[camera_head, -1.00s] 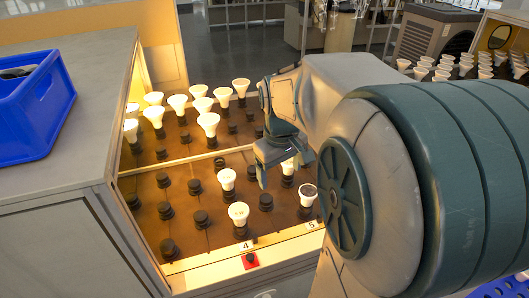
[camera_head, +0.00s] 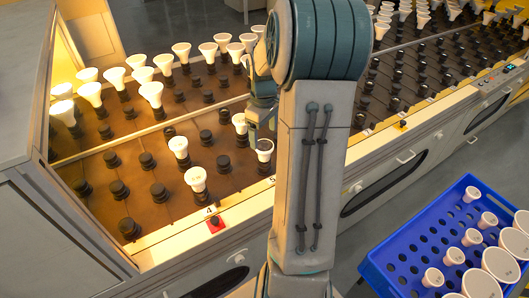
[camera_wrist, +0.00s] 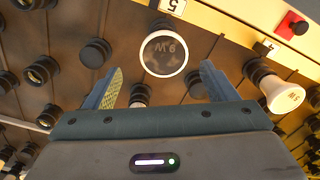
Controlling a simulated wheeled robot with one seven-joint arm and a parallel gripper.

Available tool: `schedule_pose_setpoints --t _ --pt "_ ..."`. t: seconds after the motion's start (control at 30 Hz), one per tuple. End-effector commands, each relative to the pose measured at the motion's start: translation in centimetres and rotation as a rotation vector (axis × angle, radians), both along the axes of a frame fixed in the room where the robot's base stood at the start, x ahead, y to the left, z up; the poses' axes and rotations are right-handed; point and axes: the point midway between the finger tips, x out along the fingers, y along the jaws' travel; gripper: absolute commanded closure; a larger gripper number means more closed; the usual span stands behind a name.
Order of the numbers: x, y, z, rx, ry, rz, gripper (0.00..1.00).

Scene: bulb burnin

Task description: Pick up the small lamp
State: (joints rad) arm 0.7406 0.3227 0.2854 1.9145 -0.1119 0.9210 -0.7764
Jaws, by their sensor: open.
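A lamp with a dark, unlit face and a white rim (camera_head: 264,149) stands in the front row of the brown socket board (camera_head: 92,170), behind the number 5. In the wrist view, this lamp (camera_wrist: 164,54) faces me, with "9 W" seemingly marked on it. My gripper (camera_wrist: 160,70) is open, its fingers apart on either side below the lamp in the picture, with nothing held. In the head view my gripper (camera_head: 262,118) is just above and behind that lamp, partly hidden by my arm. A lit white lamp (camera_head: 196,179) stands near number 4; it also shows in the wrist view (camera_wrist: 284,95).
Several lit lamps (camera_head: 151,93) fill the back of the board, with empty black sockets (camera_head: 118,190) between. A red button (camera_head: 215,223) sits on the front edge. A blue crate (camera_head: 400,238) holding white lamps stands at the lower right.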

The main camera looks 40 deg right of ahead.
Motion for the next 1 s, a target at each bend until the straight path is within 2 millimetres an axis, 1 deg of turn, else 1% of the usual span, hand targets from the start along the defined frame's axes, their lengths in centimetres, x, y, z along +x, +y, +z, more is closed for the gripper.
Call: schedule_pose_setpoints --t 0.17,0.4,0.5,0.77,0.8,0.87,0.9,0.97,1.0 --pt "-0.1 0.1 -1.2 0.000 0.001 0.001 0.21" --pt "-0.7 0.4 -4.7 0.001 0.000 0.001 0.21" --pt "-0.7 0.4 -5.6 0.000 0.000 0.001 0.21" --pt "-0.6 0.4 -5.9 -0.001 -0.001 0.001 0.21" --pt "-0.6 0.4 -5.9 -0.001 -0.001 0.001 0.27" --pt "-0.6 0.4 -5.9 -0.001 -0.001 0.001 0.43" --pt "-0.6 0.4 -5.9 -0.001 -0.001 0.001 0.54" --pt "-0.6 0.4 -5.9 -0.001 -0.001 0.001 0.70" --pt "-0.6 0.4 -5.9 -0.001 -0.001 0.001 0.70"
